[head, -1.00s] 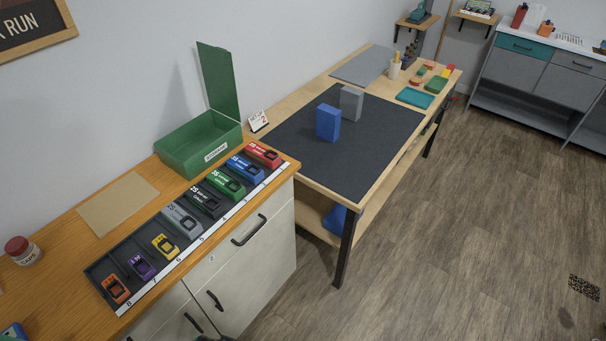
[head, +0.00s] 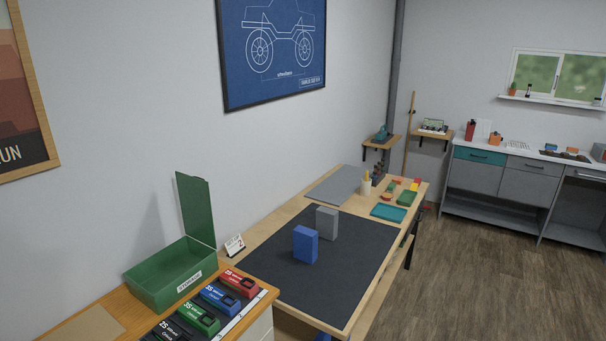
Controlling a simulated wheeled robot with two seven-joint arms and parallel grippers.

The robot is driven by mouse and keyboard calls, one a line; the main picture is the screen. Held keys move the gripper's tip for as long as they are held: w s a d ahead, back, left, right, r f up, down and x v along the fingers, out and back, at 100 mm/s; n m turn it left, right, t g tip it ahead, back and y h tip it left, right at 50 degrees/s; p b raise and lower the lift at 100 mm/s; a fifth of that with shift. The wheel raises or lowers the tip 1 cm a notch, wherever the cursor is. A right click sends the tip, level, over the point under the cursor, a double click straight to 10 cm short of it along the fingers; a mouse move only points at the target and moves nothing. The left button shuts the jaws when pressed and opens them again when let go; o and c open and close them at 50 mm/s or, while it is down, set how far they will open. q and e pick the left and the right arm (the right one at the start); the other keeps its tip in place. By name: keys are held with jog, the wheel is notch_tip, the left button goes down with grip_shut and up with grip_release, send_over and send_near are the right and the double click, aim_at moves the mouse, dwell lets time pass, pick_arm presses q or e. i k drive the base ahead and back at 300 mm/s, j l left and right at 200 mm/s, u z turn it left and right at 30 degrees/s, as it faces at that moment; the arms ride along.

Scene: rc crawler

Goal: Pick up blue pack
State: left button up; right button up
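A blue battery-like pack (head: 220,298) with white lettering and a black top piece lies in the numbered rack on the wooden counter, at the lower left of the head view. It sits between a red pack (head: 240,282) and a green pack (head: 198,317). A plain blue upright block (head: 305,244) stands on the dark mat (head: 335,276) of the worktable, just in front of a grey block (head: 327,222). The frames do not show which of the two blue things is the task's pack. Neither of my grippers is in view.
An open green storage box (head: 160,285) with its lid up stands behind the rack. A small card numbered 2 (head: 235,245) stands beside it. A teal tray (head: 388,212) and a pencil cup (head: 366,185) are at the worktable's far end. Floor to the right is clear.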

aim_at(229, 304)
jog(key=u, duration=0.65)
jog(key=i+l+u, duration=0.15)
jog(key=l+u, duration=1.05)
jog(key=l, duration=0.15)
jog(key=l+u, duration=0.4)
jog(key=k+l, duration=0.1)
jog(key=l, duration=0.35)
jog(key=l+u, duration=0.1)
jog(key=l, duration=0.4)
jog(key=k+l, duration=0.2)
jog(key=l, duration=0.25)
jog(key=k+l, duration=0.1)
jog(key=l, duration=0.35)
jog(key=k+l+u, duration=0.1)
jog(key=l, duration=0.4)
jog(key=k+l, duration=0.1)
jog(key=l, duration=0.35)
